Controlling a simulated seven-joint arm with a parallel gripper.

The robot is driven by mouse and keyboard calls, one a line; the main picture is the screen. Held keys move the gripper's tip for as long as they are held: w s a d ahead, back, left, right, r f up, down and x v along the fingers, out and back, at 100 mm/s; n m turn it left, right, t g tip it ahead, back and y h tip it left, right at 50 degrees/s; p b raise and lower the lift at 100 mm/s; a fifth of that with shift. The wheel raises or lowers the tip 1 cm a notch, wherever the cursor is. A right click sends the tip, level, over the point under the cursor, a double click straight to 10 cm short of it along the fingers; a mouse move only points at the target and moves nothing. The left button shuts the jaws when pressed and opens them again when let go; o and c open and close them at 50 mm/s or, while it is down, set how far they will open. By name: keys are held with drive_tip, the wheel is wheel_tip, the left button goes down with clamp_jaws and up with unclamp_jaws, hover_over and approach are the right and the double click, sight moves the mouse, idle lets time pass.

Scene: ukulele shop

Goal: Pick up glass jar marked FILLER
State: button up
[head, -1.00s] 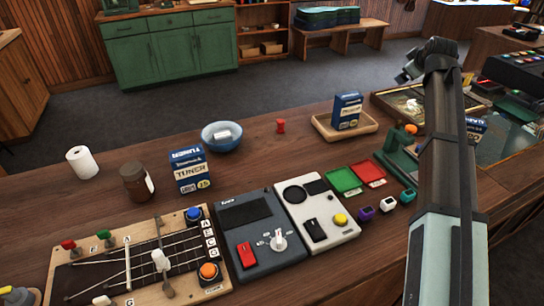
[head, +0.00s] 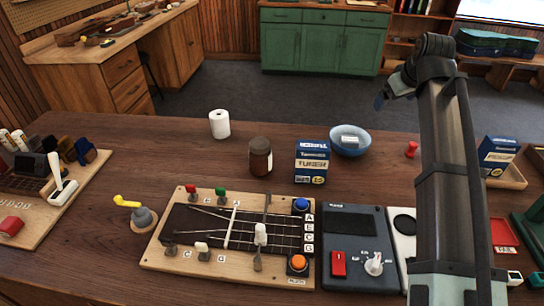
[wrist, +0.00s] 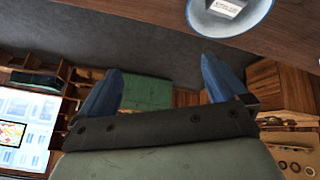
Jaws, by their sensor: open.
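A brown jar (head: 261,156) with a dark lid stands upright on the wooden counter in the head view. A pale label shows on its right side, but its wording is unreadable. It stands left of a blue tuner box (head: 312,162) and apart from it. The jar is not in the wrist view. My gripper (wrist: 162,88) is open and empty, its two blue fingers spread apart. In the head view its end is raised at the upper right, far to the right of the jar.
A white paper roll (head: 219,124) stands behind and left of the jar. A blue bowl (head: 364,143) is right of the tuner box and also shows in the wrist view (wrist: 259,14). A fretboard panel (head: 152,254) lies in front. Bare counter surrounds the jar.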

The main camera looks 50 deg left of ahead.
drive_tip(key=s+a+n+g, duration=0.1)
drive_tip(key=s+a, duration=0.4)
drive_tip(key=s, duration=0.2)
drive_tip(key=s+a+g, duration=0.1)
drive_tip(key=s+a, duration=0.3)
drive_tip(key=s, duration=0.4)
drive_tip(key=g+h, duration=0.2)
approach(260, 143)
drive_tip(key=shift+n, duration=0.4)
drive_tip(key=shift+x, duration=6.55)
drive_tip(key=shift+c, duration=0.3)
drive_tip(key=c, duration=1.2)
drive_tip(key=shift+c, duration=0.4)
drive_tip(key=shift+r, duration=0.15)
